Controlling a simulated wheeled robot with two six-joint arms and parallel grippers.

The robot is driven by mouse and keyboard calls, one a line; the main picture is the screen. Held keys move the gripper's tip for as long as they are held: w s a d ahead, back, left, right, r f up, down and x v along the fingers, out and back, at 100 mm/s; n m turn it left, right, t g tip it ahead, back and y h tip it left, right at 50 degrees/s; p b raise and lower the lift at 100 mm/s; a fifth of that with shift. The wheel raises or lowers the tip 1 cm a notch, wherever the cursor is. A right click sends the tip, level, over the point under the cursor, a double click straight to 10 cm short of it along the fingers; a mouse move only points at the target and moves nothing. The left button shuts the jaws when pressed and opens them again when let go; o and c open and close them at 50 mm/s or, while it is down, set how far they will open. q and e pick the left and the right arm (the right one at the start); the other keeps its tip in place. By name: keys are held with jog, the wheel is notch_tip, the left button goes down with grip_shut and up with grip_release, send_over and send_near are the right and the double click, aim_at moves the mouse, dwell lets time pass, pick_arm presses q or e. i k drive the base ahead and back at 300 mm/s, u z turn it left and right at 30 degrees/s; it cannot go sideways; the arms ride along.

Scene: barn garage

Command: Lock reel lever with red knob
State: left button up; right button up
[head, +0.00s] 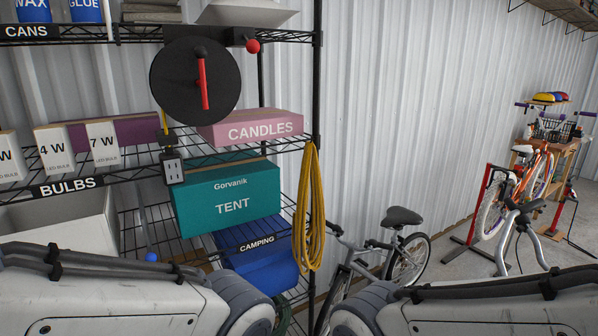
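A round black cord reel (168,88) hangs from the shelf rack at the upper left. A red ball knob (253,46) sits at the reel's upper right, at the end of a short dark piece by the top shelf. A yellow cord runs from the reel down to a dark outlet box (174,168). My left arm comes in at the lower left and my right arm at the lower right. Neither gripper shows, and both arms are well below the reel.
Wire shelves hold bulb boxes, a pink candles box (252,126), a teal tent box (228,198) and a blue camping bin (262,268). A yellow rope (310,205) hangs from the rack's right post. Bicycles (400,218) stand to the right.

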aim_at(253, 46)
jog(key=k, duration=1.35)
jog(key=u, duration=0.6)
jog(key=i, duration=1.25)
jog(key=z, duration=0.45)
jog(key=i, duration=0.55)
jog(key=z, duration=0.6)
